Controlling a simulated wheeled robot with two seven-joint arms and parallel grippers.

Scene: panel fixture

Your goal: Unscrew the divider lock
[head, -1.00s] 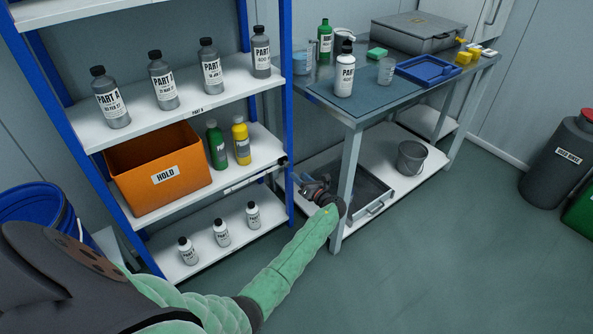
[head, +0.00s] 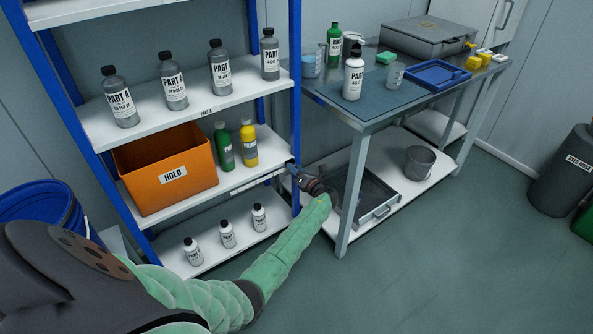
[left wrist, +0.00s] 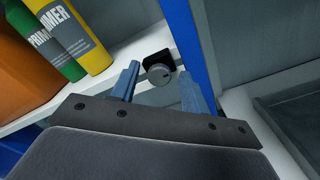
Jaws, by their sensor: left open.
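The divider lock, a round grey knob (left wrist: 160,74) on a black bracket, sits at the shelf's front edge beside a blue upright in the left wrist view. My left gripper (left wrist: 159,82) is open, with its blue fingers apart on either side of the knob in that picture. I cannot tell whether they touch it. In the head view my left gripper (head: 297,174) is at the right end of the middle shelf, largely covering the lock. My right gripper is not in view.
A yellow primer bottle (head: 249,144) and a green bottle (head: 224,147) stand near the lock on the middle shelf. An orange HOLD bin (head: 165,170) is left of them. A blue rack upright (left wrist: 188,40) is close to the right finger. A metal workbench (head: 365,122) stands to the right.

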